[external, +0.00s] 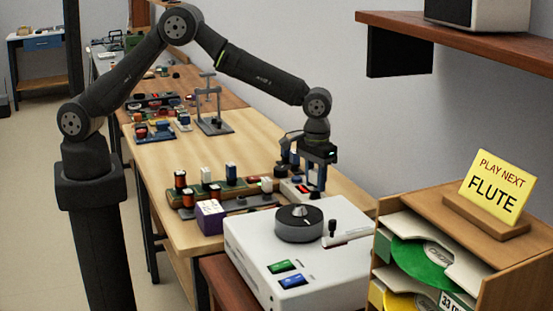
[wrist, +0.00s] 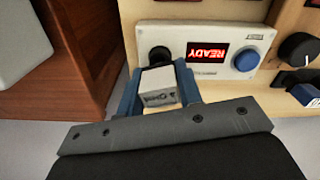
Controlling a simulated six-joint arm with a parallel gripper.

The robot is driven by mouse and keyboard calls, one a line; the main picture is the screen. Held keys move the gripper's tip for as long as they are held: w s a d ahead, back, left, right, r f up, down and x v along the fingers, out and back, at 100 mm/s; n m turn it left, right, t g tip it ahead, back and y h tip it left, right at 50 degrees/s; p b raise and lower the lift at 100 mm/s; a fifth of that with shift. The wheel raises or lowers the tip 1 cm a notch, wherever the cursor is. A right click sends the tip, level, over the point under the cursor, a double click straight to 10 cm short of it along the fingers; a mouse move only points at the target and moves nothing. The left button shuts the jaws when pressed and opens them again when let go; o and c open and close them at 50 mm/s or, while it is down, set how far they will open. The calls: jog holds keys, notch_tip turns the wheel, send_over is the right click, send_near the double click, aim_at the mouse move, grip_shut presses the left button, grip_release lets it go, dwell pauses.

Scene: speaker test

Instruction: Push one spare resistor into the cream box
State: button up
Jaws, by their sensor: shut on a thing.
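My gripper (wrist: 158,92) is shut on a small white block with dark print, which looks like a resistor (wrist: 157,81). Blue fingers stand on both sides of it in the wrist view. The cream box (wrist: 210,32) has a lit red READY display and a round blue button. A dark round part (wrist: 160,55) at its left end sits just beyond the held block. I cannot tell whether the block touches it. In the external view my gripper (external: 317,190) points down beside the cream box (external: 288,190), hiding part of it; the held block is not clear there.
A white record player (external: 255,245) stands in front of the bench. A purple box (external: 210,218) and a rack of several components (external: 220,190) stand left of my gripper. In the wrist view, brown wood (wrist: 85,45) is at left and a black knob (wrist: 298,47) at right.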

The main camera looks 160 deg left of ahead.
jog(key=shift+f, duration=1)
dwell(1.2)
jog(key=o, duration=1)
jog(key=shift+r, duration=3.8)
notch_tip(320, 180, down, 8)
jog(key=shift+r, duration=0.25)
